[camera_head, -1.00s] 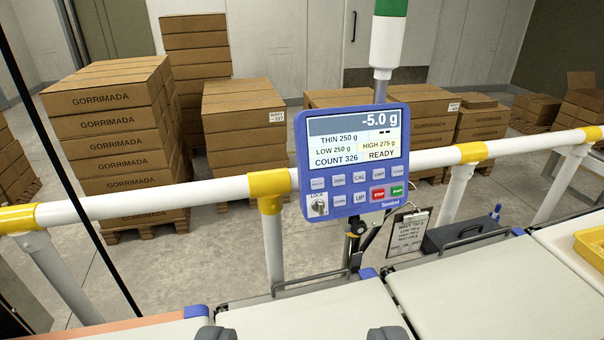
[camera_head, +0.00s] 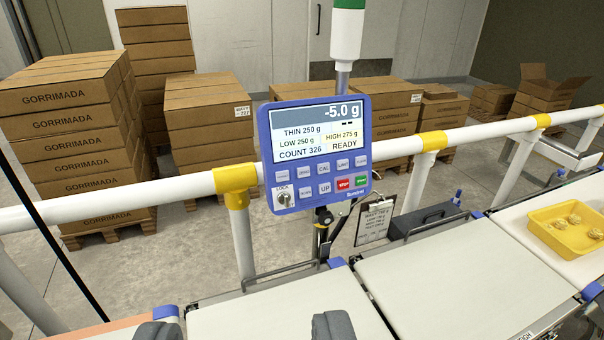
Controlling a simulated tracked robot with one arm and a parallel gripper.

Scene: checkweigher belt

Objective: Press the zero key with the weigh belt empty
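The blue control panel (camera_head: 316,150) stands on a post behind the belts. Its screen (camera_head: 318,130) reads -5.0 g, COUNT 326 and READY. CAL, UP, a red STOP and a green key are visible. The belt section under the panel (camera_head: 270,312) and the one to its right (camera_head: 440,275) look bare; which is the weigh belt I cannot tell. My gripper (camera_head: 246,328) is open and empty at the bottom edge, below and nearer than the panel.
A white rail with yellow joints (camera_head: 236,178) runs behind the panel. A lock switch with a key (camera_head: 284,198) is at the panel's lower left. A clipboard (camera_head: 375,222) and a dark box (camera_head: 424,220) are right of the post. A yellow tray (camera_head: 545,235) holds pale items at right.

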